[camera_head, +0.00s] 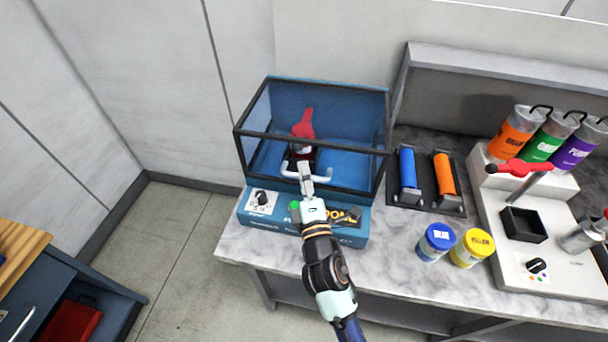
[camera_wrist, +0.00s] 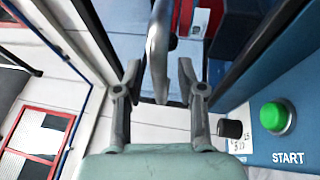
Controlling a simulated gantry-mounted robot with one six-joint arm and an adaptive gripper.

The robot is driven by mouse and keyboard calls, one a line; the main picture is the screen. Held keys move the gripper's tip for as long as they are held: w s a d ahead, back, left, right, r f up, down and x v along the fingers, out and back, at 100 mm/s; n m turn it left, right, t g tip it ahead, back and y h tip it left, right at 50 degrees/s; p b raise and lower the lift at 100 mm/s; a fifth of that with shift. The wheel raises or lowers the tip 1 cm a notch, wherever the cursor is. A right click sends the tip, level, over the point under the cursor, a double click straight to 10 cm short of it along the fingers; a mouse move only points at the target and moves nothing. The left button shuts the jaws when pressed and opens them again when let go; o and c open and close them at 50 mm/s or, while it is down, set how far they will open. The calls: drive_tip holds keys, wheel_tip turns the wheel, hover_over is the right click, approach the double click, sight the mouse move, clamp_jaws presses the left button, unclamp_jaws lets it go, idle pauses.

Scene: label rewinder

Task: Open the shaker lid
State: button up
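The shaker (camera_head: 350,238) is a blue machine on the left end of the marble bench. Its clear lid has a dark frame (camera_head: 340,146) and appears closed over the blue inside. A pale bar handle (camera_head: 321,177) sticks out at the lid's front. My gripper (camera_head: 306,178) is at this handle, partly covering its middle. In the wrist view, my gripper (camera_wrist: 158,75) is open, with the handle (camera_wrist: 158,50) between its fingers and gaps visible on both sides. A red clamp handle (camera_head: 304,125) stands inside the shaker.
A green START button (camera_wrist: 275,117) and dark knob (camera_head: 262,197) are on the shaker's front, close to my gripper. Blue and orange rollers (camera_head: 445,173) lie to the right. Blue (camera_head: 437,240) and yellow (camera_head: 473,247) jars stand near the bench's front edge.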

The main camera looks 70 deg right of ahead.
clamp_jaws()
drive_tip(key=shift+r, duration=0.1)
idle(0.3)
